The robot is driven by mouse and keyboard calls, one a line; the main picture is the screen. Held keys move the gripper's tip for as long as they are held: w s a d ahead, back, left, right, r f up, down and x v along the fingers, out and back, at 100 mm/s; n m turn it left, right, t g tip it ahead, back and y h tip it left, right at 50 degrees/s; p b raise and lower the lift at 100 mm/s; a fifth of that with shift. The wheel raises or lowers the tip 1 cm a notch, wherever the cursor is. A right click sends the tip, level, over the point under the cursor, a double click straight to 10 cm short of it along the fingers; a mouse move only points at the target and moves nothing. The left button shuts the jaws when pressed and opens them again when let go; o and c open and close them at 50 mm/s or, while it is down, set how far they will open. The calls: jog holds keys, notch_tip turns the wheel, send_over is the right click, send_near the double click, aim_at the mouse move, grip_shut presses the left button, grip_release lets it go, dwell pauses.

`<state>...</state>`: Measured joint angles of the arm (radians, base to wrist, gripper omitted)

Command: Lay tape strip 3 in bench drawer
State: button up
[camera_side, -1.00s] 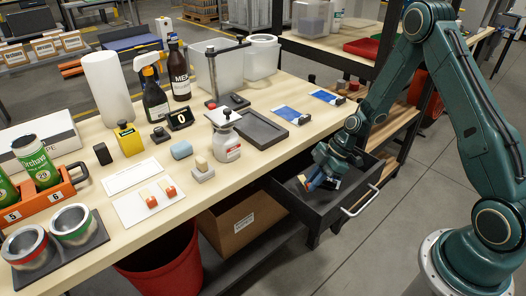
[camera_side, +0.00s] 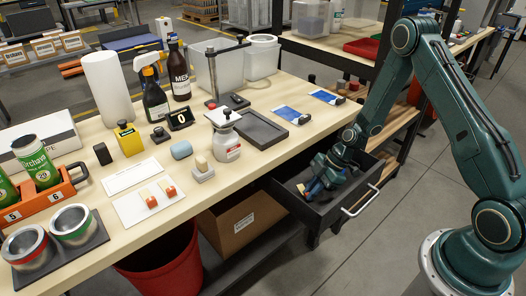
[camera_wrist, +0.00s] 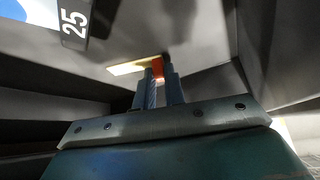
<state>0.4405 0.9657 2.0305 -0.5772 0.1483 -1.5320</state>
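The bench drawer (camera_side: 298,204) is pulled open below the bench's right end. My gripper (camera_wrist: 162,85) reaches down into it; in the side view my gripper (camera_side: 318,184) is partly hidden by its own wrist and the drawer wall. In the wrist view a pale yellow strip (camera_wrist: 132,66) with an orange end (camera_wrist: 157,68) lies at the fingertips. The fingers are close together there, but whether they grip the orange end is unclear. A blue and black piece marked 25 (camera_wrist: 74,22) shows at the upper left. No number 3 is readable on any strip.
Two blue-and-white strips with dark ends, one nearer (camera_side: 290,114) and one farther (camera_side: 326,97), lie on the bench above the drawer. The drawer's walls are close around my gripper.

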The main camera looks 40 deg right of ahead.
jog(key=o, duration=0.4)
jog(key=shift+o, duration=0.2)
jog(key=shift+r, duration=0.1)
jog(key=v, duration=1.2)
jog(key=shift+a+r, duration=0.1)
jog(key=shift+r, duration=0.05)
